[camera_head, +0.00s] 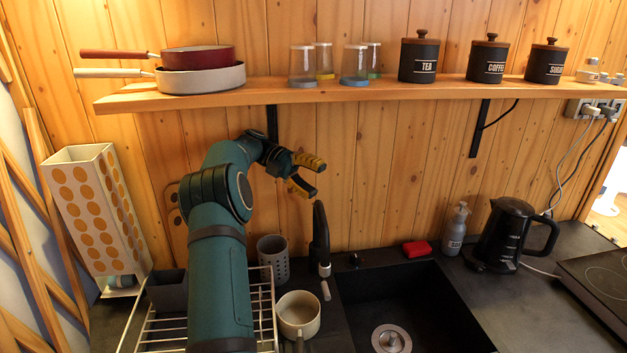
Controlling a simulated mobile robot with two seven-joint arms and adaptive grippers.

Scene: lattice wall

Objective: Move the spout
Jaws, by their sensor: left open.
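The spout (319,238) is a black tap at the back left edge of the dark sink (441,314). It stands upright, and a short light-tipped part hangs near its lower end. My left gripper (316,177) is open and empty, with yellow-padded fingers pointing right. In the picture it is just above and left of the top of the spout, with a gap between them. How far apart they are in depth I cannot tell. My right gripper is not in view.
A wooden shelf (370,91) with pans, glasses and canisters runs above the gripper. A wire rack (262,300), a grey holder (272,258) and a cream pot (298,314) are left of the sink. A soap bottle (455,232) and black kettle (505,235) stand right.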

